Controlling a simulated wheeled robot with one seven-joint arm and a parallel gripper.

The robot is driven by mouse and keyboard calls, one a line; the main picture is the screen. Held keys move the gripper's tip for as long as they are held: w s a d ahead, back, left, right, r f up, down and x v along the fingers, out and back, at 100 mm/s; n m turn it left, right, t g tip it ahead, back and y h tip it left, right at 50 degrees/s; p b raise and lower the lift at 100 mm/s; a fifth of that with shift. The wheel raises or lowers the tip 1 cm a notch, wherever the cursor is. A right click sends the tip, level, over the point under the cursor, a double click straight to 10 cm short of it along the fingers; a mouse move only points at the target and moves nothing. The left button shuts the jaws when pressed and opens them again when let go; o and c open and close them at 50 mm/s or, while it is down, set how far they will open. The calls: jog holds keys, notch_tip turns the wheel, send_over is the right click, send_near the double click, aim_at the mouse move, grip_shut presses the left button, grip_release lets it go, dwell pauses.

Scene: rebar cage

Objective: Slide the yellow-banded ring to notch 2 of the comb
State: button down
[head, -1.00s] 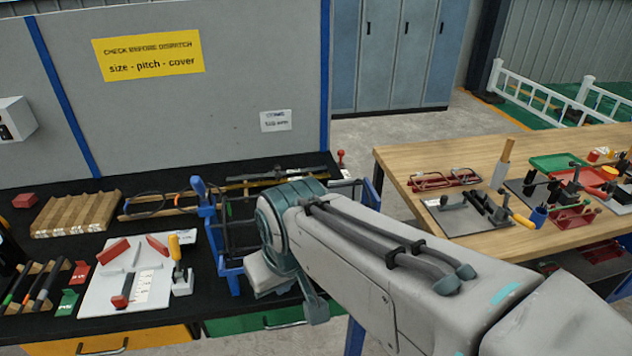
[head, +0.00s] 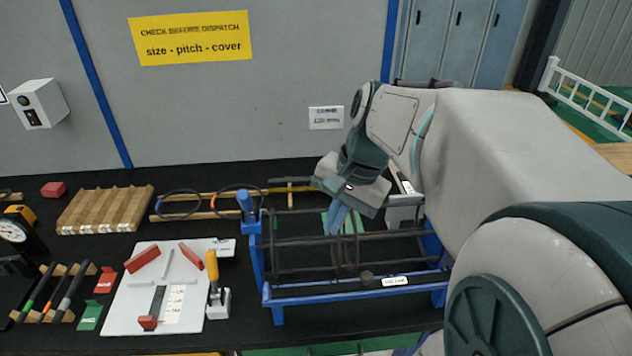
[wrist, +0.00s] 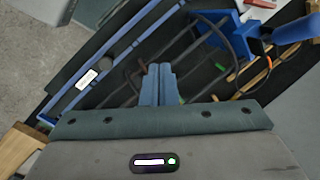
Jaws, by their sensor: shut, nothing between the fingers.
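My gripper (head: 337,217) is shut and empty, its blue fingers pointing down over the rebar cage. The cage has dark bars and rings (head: 345,262) and rests in a blue stand (head: 350,299). In the wrist view, the closed fingertips (wrist: 162,72) overlap the cage bars; I cannot tell whether they touch. I cannot make out a yellow band on any cage ring. I cannot identify the comb or its notch 2 for certain. My arm hides part of the cage's right end.
A grooved wooden block (head: 105,210) stands at the left. A white board (head: 160,290) with red pieces and a yellow-handled clamp (head: 213,275) lie left of the stand. Loose hoops (head: 178,204) lie behind. A grey wall (head: 270,90) closes off the back.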

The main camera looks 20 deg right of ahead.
jog(key=w+d+r+m+t+y+b, duration=0.1)
jog(key=w+d+m+y, duration=0.15)
jog(key=d+m, duration=0.4)
jog(key=w+d+m+y+b, duration=0.1)
jog(key=w+d+m+y, duration=0.15)
jog(key=d+m, duration=0.35)
jog(key=w+a+f+n, duration=0.1)
jog(key=w+a+f, duration=0.1)
jog(key=a+f, duration=0.3)
notch_tip(320, 180, down, 2)
jog(key=shift+a+f+h, duration=0.2)
jog(key=shift+f+h, duration=0.05)
jog(key=shift+h, duration=0.05)
jog(key=shift+w+a+p, duration=0.25)
jog(key=shift+a+p, duration=0.05)
jog(key=shift+a, duration=0.4)
